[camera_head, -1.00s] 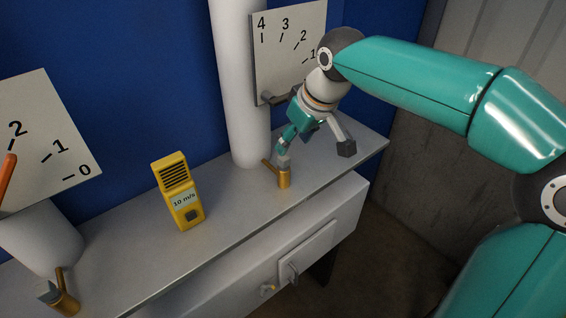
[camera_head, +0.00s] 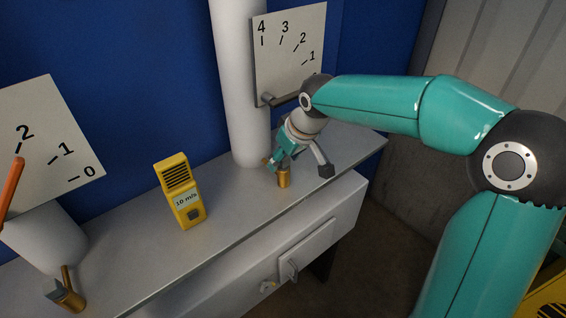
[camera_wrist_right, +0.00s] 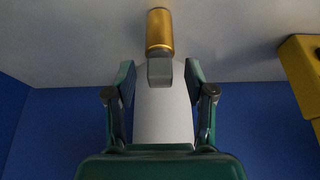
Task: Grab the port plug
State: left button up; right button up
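A brass cylinder (camera_head: 284,179) stands on the grey ledge under my right gripper. It also shows in the right wrist view (camera_wrist_right: 158,30), with a grey block (camera_wrist_right: 160,71) at its near end; this looks like the port plug. My right gripper (camera_head: 276,163) is close to it and hides the block in the head view. In the right wrist view my right gripper (camera_wrist_right: 160,78) is open, with one finger on each side of the block and gaps between. A second brass fitting (camera_head: 70,299) with a grey block is at the lower left. My left gripper is out of view.
A yellow meter (camera_head: 180,190) reading 10 m/s stands on the ledge (camera_head: 225,205). A white column (camera_head: 240,80) and a numbered panel (camera_head: 290,50) stand behind my right gripper. Another panel (camera_head: 50,140) with an orange pointer (camera_head: 11,190) is at left.

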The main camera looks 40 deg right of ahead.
grip_shut()
